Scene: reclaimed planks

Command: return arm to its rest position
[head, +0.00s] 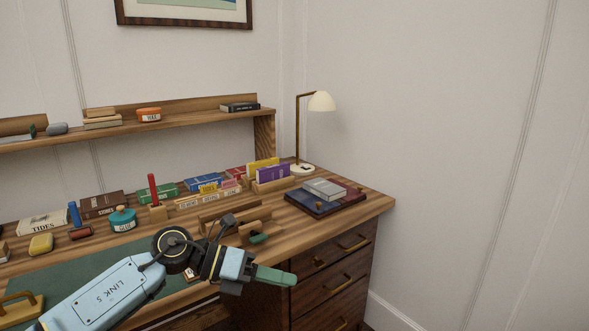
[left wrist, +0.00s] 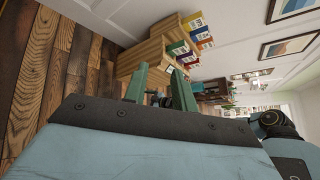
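My left arm reaches in from the lower left in the head view, over the front of the desk (head: 375,207). Its gripper (head: 275,275) has green fingers that point right, in front of the desk's drawers. In the left wrist view the two fingers of my left gripper (left wrist: 161,90) stand apart, with nothing held between them; only distant background shows in the gap. My right gripper is in neither view.
A shelf (head: 190,119) runs behind. The area right of the desk is clear.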

